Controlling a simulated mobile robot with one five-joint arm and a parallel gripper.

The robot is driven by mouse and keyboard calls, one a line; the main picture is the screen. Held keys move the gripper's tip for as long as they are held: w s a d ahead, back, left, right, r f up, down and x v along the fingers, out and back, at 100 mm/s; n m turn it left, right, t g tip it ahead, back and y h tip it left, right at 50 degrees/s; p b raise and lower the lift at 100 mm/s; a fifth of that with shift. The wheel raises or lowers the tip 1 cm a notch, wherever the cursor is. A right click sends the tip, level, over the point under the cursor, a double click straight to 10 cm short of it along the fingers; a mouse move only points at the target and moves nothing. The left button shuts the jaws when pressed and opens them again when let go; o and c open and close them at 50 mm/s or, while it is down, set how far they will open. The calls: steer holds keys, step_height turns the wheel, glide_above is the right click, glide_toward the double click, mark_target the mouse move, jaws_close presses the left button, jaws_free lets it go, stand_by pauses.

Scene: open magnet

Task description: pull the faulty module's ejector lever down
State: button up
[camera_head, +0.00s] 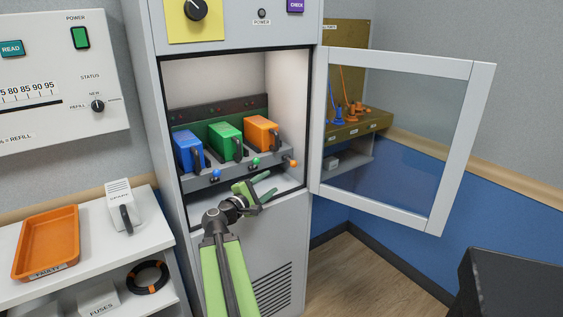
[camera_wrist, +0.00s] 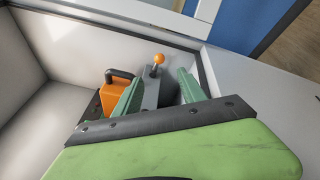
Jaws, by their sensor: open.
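An open cabinet holds a blue module (camera_head: 188,152), a green module (camera_head: 225,142) and an orange module (camera_head: 261,133) in a row. The lever tips below them are a blue knob (camera_head: 199,172), a green knob (camera_head: 256,162) and an orange knob (camera_head: 293,163). My gripper (camera_head: 268,184) is open and empty, low in front of the rack's right part. In the wrist view, the orange knob (camera_wrist: 158,58) shows between and beyond my fingertips (camera_wrist: 162,74). The orange module (camera_wrist: 120,92) is partly hidden by the left finger. I cannot tell which module is faulty.
The glass door (camera_head: 395,135) stands open to the right. The cabinet's right wall (camera_head: 290,100) is close to my gripper. A dark box (camera_head: 510,285) stands at lower right.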

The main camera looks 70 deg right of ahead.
mark_target(292, 165)
steer(key=x, duration=1.7)
steer(key=shift+w+d, duration=0.15)
steer(key=shift+d, duration=0.05)
steer(key=shift+c, duration=0.5)
jaws_close()
